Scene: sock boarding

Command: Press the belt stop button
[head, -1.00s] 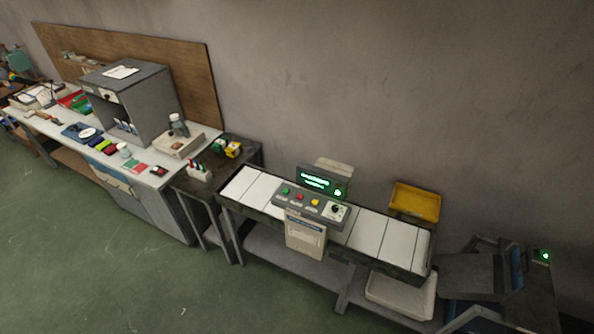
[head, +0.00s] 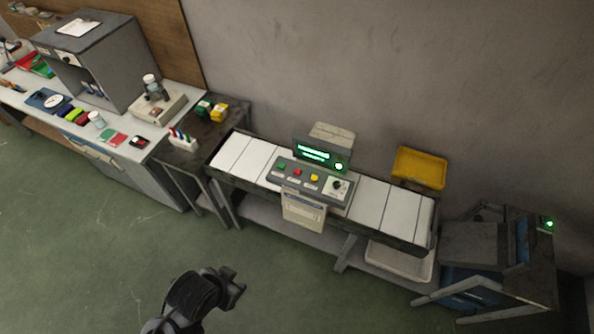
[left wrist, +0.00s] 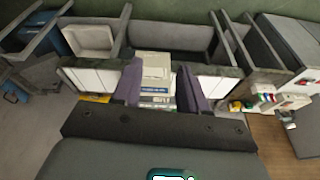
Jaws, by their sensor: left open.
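The belt's control panel (head: 312,183) stands at the front edge of the conveyor belt (head: 372,205). It carries a red button (head: 297,172) between a green button (head: 281,164) and a yellow button (head: 314,178), with a black knob (head: 337,185) at the right. My left gripper (head: 234,284) is over the floor, in front of and lower left of the panel in the picture, touching nothing. In the left wrist view its two fingers (left wrist: 161,88) are apart and empty, with the panel's pale housing (left wrist: 154,66) beyond them; the buttons are hard to make out there. My right gripper is not in view.
A lit green display (head: 314,154) stands behind the panel. A yellow bin (head: 420,167) is behind the belt. A dark side table (head: 225,128) and a long workbench (head: 60,128) stand to the left. The green floor in front is clear.

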